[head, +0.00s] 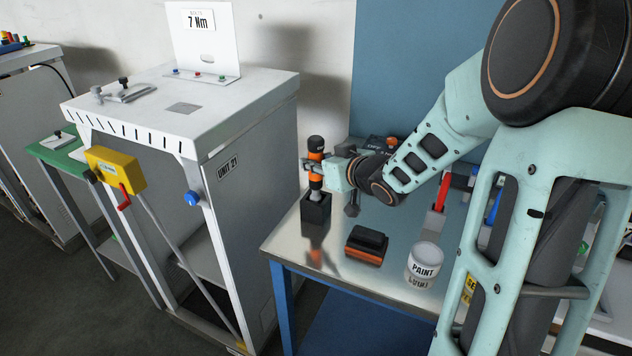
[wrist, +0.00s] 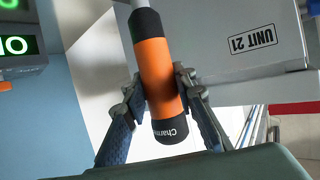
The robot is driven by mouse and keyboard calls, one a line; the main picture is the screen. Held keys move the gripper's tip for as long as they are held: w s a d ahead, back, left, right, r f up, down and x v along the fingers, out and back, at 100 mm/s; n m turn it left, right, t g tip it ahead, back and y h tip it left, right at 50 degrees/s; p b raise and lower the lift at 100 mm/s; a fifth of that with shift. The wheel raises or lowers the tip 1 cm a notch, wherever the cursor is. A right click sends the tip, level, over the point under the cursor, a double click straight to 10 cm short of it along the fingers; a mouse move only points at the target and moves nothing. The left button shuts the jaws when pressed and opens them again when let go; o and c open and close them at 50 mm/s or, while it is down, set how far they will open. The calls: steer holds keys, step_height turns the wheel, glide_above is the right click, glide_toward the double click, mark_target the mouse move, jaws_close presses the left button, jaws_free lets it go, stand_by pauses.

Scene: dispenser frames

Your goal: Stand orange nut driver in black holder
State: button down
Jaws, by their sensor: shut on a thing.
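The orange nut driver (head: 315,170), with black bands at both ends of its handle, is upright between the fingers of my gripper (head: 317,174). The black holder (head: 316,210) is a small square block near the left edge of the metal table, directly below the driver. The driver's shaft points down at the holder's mouth; I cannot tell how deep it sits in it. In the wrist view the fingers of my gripper (wrist: 157,92) close on both sides of the handle of the nut driver (wrist: 156,68). The holder is not visible there.
On the metal table (head: 325,262) are a black-and-orange block (head: 367,243), a white paint can (head: 425,261) and a red-handled tool (head: 442,192) further right. The tall Unit 21 cabinet (head: 238,215) stands just left of the table. A blue panel (head: 400,70) rises behind.

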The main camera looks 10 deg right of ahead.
mark_target(316, 173)
steer(key=shift+f+b, duration=0.45)
steer(key=shift+f, duration=1.3)
steer(key=shift+f, duration=0.2)
steer(key=c, duration=1.6)
jaws_free()
steer(key=shift+r, duration=0.25)
steer(key=p+v, duration=0.2)
steer(key=v, duration=1)
steer(key=shift+f, duration=0.15)
